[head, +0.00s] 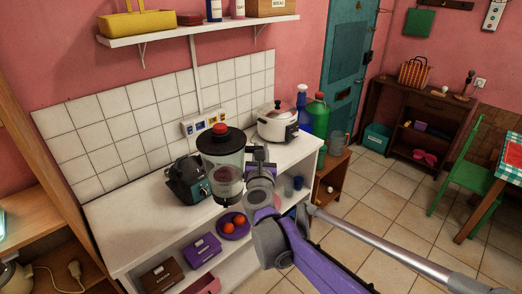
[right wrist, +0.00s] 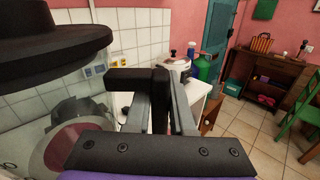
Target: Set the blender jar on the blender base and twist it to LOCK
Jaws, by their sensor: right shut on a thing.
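The blender jar (head: 223,169) is clear, with a dark lid and a red cap, and looks upright in the head view. The dark blender base (head: 184,181) with a teal panel stands on the white counter, left of and behind the jar. My right gripper (head: 259,155) is at the jar's right side, shut on its handle. The right wrist view shows the gripper's fingers (right wrist: 158,85) and the dark lid (right wrist: 50,40) at the upper left. The jar hides part of the base, and I cannot tell the gap below the jar. My left gripper is not in view.
A white rice cooker (head: 278,125) stands on the counter's back right, with blue and green bottles (head: 316,115) beyond it. A wall shelf (head: 200,31) hangs above. A purple bowl (head: 234,227) with orange fruit sits on the shelf below the counter (head: 130,212).

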